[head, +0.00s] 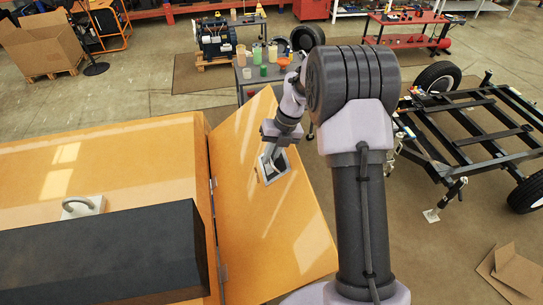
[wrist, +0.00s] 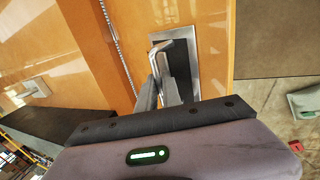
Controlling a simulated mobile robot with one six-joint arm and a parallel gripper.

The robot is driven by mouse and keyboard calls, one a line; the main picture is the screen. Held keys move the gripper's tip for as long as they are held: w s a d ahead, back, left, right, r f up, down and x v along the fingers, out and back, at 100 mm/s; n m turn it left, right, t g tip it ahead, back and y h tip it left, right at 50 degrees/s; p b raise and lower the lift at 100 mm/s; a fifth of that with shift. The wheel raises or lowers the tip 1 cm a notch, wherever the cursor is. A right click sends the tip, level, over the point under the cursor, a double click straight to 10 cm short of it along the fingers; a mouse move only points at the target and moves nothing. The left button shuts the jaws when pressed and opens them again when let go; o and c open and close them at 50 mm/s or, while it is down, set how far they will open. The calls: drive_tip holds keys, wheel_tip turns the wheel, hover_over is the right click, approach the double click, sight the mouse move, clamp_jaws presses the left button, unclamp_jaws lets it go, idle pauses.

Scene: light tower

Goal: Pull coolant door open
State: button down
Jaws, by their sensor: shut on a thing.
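The coolant door (head: 265,215) is a yellow panel hinged along its left edge to the yellow light tower body (head: 110,150). In the head view it stands at an angle to the body, partly open. A metal latch handle (wrist: 172,48) sits in a dark recessed plate (wrist: 180,70) on the door; the plate also shows in the head view (head: 284,163). My gripper (head: 272,150) is at this handle. In the wrist view its two fingers (wrist: 163,88) are closed around the handle's lower part. My arm hides part of the door's upper edge in the head view.
A cart with bottles (head: 262,72) stands behind the door. A black trailer frame (head: 465,130) is at right. Cardboard (head: 515,270) lies on the floor, lower right.

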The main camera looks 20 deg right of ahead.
drive_tip(key=c, duration=1.8)
unclamp_jaws()
drive_tip(key=shift+a, duration=0.3)
drive_tip(key=shift+d, duration=0.15)
drive_tip(key=b+v, duration=0.1)
drive_tip(key=v, duration=1.6)
drive_tip(key=shift+w+d+r, duration=0.1)
drive_tip(key=shift+r, duration=0.05)
